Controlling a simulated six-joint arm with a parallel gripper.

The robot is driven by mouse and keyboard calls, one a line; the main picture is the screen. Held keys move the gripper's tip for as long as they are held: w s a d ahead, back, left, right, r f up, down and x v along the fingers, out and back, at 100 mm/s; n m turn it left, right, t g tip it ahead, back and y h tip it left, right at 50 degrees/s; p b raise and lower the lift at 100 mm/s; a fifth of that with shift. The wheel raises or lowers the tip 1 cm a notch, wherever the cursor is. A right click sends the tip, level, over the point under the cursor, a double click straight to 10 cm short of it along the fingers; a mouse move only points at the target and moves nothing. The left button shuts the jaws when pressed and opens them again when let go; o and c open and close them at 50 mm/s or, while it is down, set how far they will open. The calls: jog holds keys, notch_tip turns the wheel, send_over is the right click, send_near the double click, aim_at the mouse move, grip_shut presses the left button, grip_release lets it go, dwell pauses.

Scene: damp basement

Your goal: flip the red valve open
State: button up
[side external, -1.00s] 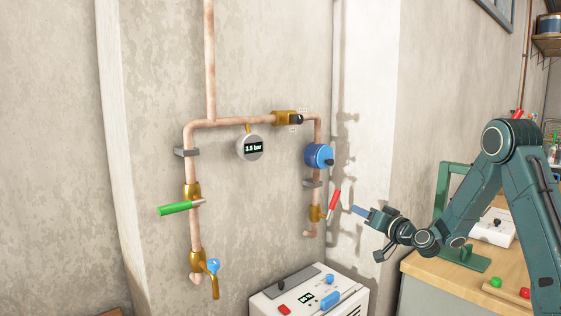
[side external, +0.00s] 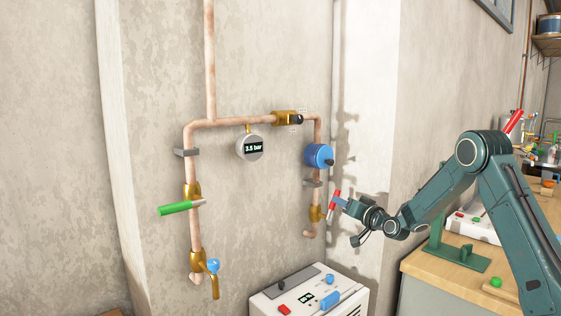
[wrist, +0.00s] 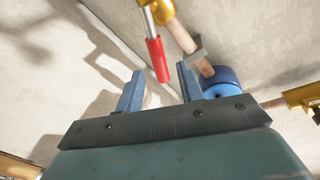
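The red valve has a red lever handle (side external: 333,205) on a brass body (side external: 315,213), low on the right copper pipe. In the side view the handle slants up and out from the body. In the wrist view the red handle (wrist: 155,52) hangs from a silver stem, its free end between my blue fingers. My gripper (side external: 341,202) is at the handle from the right; its fingers partly overlap it. In the wrist view my gripper (wrist: 160,69) is open, with gaps visible on both sides of the handle. I cannot tell whether a finger touches it.
A blue round device (side external: 319,156) sits on the same pipe above the valve. A pressure gauge (side external: 250,148) reads 3.5 bar. A green lever (side external: 177,208) and a blue-handled tap (side external: 213,266) are on the left pipe. A white control box (side external: 300,296) stands below.

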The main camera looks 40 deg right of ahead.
jog(key=shift+x, duration=2.45)
grip_shut()
